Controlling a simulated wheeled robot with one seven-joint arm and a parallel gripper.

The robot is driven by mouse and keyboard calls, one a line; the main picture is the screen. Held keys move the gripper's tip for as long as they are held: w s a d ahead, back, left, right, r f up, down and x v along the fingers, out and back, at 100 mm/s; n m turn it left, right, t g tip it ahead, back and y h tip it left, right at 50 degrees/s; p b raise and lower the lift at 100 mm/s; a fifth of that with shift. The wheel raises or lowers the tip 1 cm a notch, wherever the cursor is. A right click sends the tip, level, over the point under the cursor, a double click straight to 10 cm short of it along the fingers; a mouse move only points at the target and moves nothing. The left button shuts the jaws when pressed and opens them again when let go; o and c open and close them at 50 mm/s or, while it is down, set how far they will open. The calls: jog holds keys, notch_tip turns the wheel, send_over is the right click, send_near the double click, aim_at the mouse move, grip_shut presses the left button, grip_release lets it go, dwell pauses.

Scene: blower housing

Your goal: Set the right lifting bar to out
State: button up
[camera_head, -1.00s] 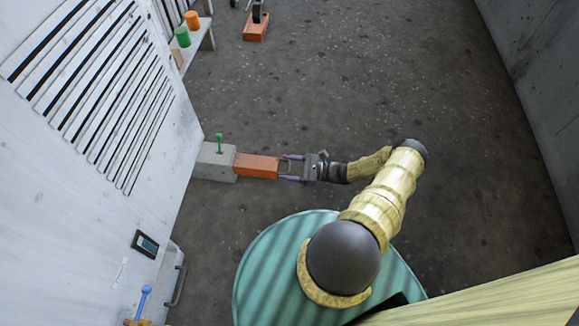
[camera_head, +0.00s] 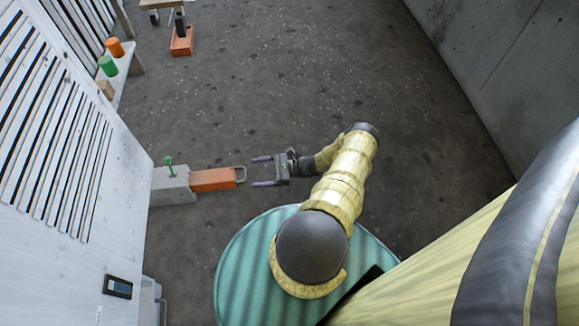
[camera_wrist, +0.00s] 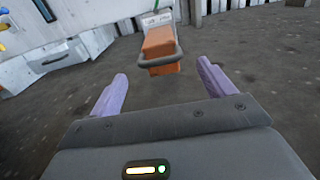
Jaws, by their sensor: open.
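The lifting bar (camera_head: 213,180) is an orange bar sticking out of a grey block (camera_head: 172,187) at the side of the white housing in the head view. A grey loop handle (camera_head: 241,174) is at its outer end. A green pin (camera_head: 169,165) stands on top of the block. My gripper (camera_head: 262,171) is open and empty, just to the right of the handle and apart from it. In the wrist view the orange bar (camera_wrist: 160,44) and its handle (camera_wrist: 160,61) lie ahead, between and beyond the two purple fingers of my gripper (camera_wrist: 163,88).
The white louvred housing wall (camera_head: 60,160) stands at the left, with a small display (camera_head: 117,287). A bench (camera_head: 122,75) with green and orange cylinders is at the upper left. A grey wall (camera_head: 500,70) bounds the right.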

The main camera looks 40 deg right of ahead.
jog(key=p+v, duration=0.1)
jog(key=v, duration=1.1)
jog(key=shift+s+d, duration=0.15)
jog(key=shift+d, duration=0.1)
